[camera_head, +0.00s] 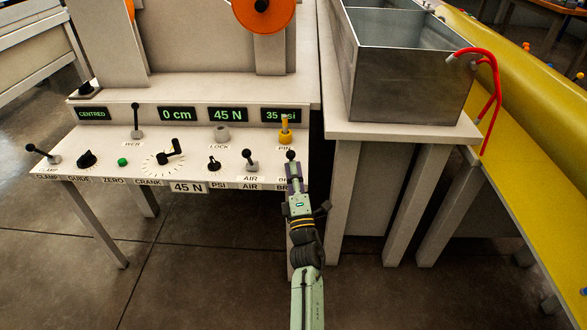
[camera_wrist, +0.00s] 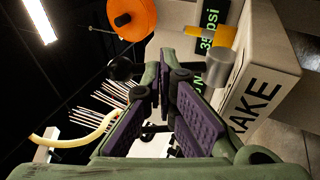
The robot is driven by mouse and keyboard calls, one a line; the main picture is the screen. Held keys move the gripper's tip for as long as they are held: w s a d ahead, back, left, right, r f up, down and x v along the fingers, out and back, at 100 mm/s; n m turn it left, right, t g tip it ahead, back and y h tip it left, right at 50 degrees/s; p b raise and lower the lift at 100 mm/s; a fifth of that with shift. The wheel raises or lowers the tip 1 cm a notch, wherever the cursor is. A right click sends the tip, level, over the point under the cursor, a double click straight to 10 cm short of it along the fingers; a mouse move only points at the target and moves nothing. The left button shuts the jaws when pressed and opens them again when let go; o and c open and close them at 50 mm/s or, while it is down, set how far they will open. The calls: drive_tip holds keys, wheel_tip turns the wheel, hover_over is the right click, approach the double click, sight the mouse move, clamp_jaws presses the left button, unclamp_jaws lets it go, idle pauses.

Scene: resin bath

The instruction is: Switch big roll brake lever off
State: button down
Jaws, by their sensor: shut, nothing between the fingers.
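The brake lever has a black ball knob (camera_head: 290,155) at the right end of the sloping control panel (camera_head: 190,140). In the wrist view, its black knob (camera_wrist: 120,68) is left of the fingertips and its grey base (camera_wrist: 222,70) is right of them. The shaft between is hidden behind the fingers. Part of the BRAKE label (camera_wrist: 258,98) shows beside the base. My gripper (camera_head: 293,167) is right at the lever, its fingertips just below the knob in the head view. In the wrist view, the purple-padded fingers (camera_wrist: 166,76) meet at the tips with nothing held. Contact with the lever cannot be told.
A yellow pin (camera_head: 285,131) stands just behind the lever. The air lever (camera_head: 250,160) is close on the left, with other knobs and levers further left. A metal bath (camera_head: 405,85) with red hoses (camera_head: 495,80) stands to the right. Open floor lies in front.

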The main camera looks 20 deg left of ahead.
drive_tip(key=shift+w+r+h+p, duration=0.15)
drive_tip(key=shift+r+h+p, duration=0.2)
drive_tip(key=shift+p, duration=0.65)
drive_tip(key=shift+w+a+r+p, duration=0.15)
drive_tip(key=shift+w+r+p, duration=0.3)
drive_tip(key=shift+p, duration=0.6)
drive_tip(key=shift+d+b+x, duration=0.15)
drive_tip(key=shift+b+x, duration=0.1)
drive_tip(key=shift+x, duration=0.5)
drive_tip(key=shift+d+b+x, duration=0.15)
drive_tip(key=shift+b+x, duration=0.05)
drive_tip(key=shift+x, duration=0.55)
drive_tip(key=shift+w+a+r+b, duration=0.1)
drive_tip(key=shift+w+a+b, duration=0.15)
drive_tip(key=shift+w, duration=0.3)
drive_tip(key=shift+w+a+r+b, duration=0.1)
drive_tip(key=shift+w+b, duration=0.15)
drive_tip(key=shift+w, duration=0.3)
